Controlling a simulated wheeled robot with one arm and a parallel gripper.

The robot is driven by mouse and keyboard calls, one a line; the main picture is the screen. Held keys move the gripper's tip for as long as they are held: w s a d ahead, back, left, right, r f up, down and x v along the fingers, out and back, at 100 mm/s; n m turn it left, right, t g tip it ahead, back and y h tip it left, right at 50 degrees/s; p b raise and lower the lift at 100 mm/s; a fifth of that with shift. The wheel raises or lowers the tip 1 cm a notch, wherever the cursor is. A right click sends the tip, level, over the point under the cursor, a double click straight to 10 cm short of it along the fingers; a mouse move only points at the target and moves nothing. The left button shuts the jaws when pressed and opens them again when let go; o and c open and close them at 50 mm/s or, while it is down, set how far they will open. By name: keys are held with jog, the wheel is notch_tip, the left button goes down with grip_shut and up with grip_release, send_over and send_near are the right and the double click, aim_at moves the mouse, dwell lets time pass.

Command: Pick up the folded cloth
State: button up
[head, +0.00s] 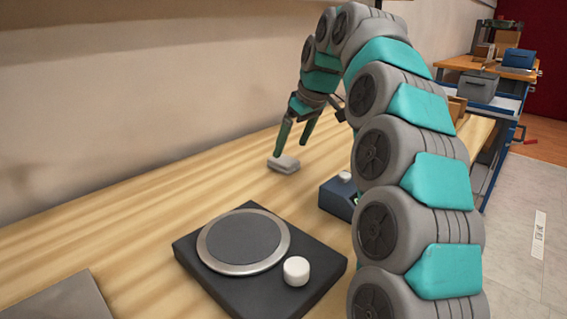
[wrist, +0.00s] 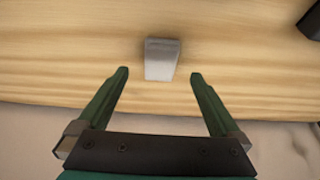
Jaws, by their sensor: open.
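The folded cloth (head: 283,164) is a small light-grey folded pad lying on the wooden tabletop, toward the wall side. In the wrist view the cloth (wrist: 162,60) lies just past the fingertips, roughly centred between them. My gripper (head: 291,145) points down at the cloth from above in the head view. In the wrist view my gripper (wrist: 160,74) has its two green fingers spread wide with nothing between them. The fingers do not appear to touch the cloth.
A black square device (head: 325,268) with a round grey plate and white knob stands nearer on the wooden table (head: 150,205). A dark blue box (head: 338,199) sits right of the cloth, partly behind my arm. A grey panel (head: 60,302) lies front left. The wall (head: 120,90) runs behind.

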aim_at(283, 159)
jog(key=shift+a+p+x, duration=0.2)
jog(key=shift+p+x, duration=0.15)
jog(key=shift+x, duration=2.2)
jog(key=shift+w+r, duration=0.1)
jog(key=shift+w, duration=0.05)
jog(key=c, duration=1.4)
jog(key=shift+c, duration=0.2)
jog(key=shift+r, duration=0.15)
jog(key=shift+r, duration=1.6)
jog(key=s+b, duration=0.1)
jog(key=s, duration=0.4)
jog(key=s+d+r+b, duration=0.1)
jog(key=s, duration=0.4)
jog(key=s+b, duration=0.1)
jog(key=s, duration=0.5)
jog(key=shift+d+r, duration=0.25)
jog(key=shift+d, duration=0.15)
